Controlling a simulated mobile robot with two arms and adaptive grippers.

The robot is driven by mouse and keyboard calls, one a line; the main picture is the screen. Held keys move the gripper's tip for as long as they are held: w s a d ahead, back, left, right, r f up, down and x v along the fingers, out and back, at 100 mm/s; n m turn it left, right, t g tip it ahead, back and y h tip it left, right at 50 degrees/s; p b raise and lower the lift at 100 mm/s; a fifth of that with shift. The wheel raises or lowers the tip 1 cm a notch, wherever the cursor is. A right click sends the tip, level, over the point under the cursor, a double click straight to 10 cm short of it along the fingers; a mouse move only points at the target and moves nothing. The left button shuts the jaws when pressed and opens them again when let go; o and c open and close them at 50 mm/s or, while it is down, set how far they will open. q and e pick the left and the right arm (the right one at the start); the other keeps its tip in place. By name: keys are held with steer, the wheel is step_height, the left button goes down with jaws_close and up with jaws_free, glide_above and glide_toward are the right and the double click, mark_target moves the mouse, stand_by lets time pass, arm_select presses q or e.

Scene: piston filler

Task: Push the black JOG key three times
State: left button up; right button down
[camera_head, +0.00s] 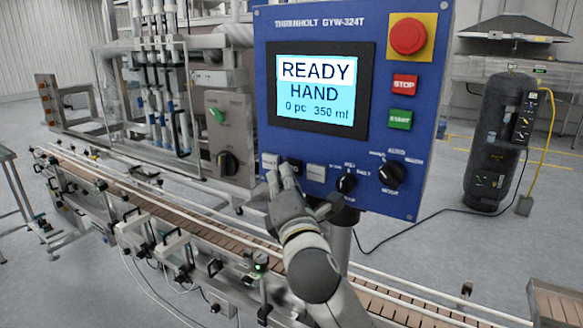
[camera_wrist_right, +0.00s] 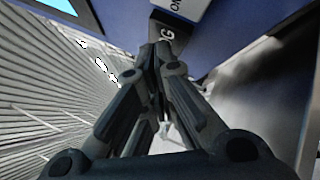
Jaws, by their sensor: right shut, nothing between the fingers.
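The blue control panel (camera_head: 350,190) carries a row of keys below its screen. The black JOG key (camera_head: 295,164) sits between two pale keys and is partly hidden by my right gripper. My right gripper (camera_head: 282,170) is shut and empty, its fingertips right at the black key. In the right wrist view the closed fingertips (camera_wrist_right: 158,50) overlap the dark key (camera_wrist_right: 172,27), on which the letter G shows. I cannot tell whether they touch or press it. The screen (camera_head: 316,90) reads READY, HAND, 0 pc, 350 ml. My left gripper is out of view.
Pale keys lie left (camera_head: 270,160) and right (camera_head: 316,173) of the black key. Rotary knobs (camera_head: 391,173), a green START button (camera_head: 400,118), a red STOP button (camera_head: 405,85) and a red emergency stop (camera_head: 409,37) share the panel. A conveyor (camera_head: 185,210) runs below.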

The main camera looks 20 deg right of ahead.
steer(key=shift+w+d, duration=0.15)
steer(key=shift+d, duration=0.05)
stand_by(0.6)
steer(key=shift+s+a+p, duration=0.35)
steer(key=shift+a, duration=0.15)
steer(key=shift+s+a, duration=0.15)
steer(key=shift+s, duration=0.05)
steer(key=s+a, duration=0.1)
steer(key=a, duration=0.1)
steer(key=s+a+p, duration=0.1)
steer(key=s+a, duration=0.1)
stand_by(2.1)
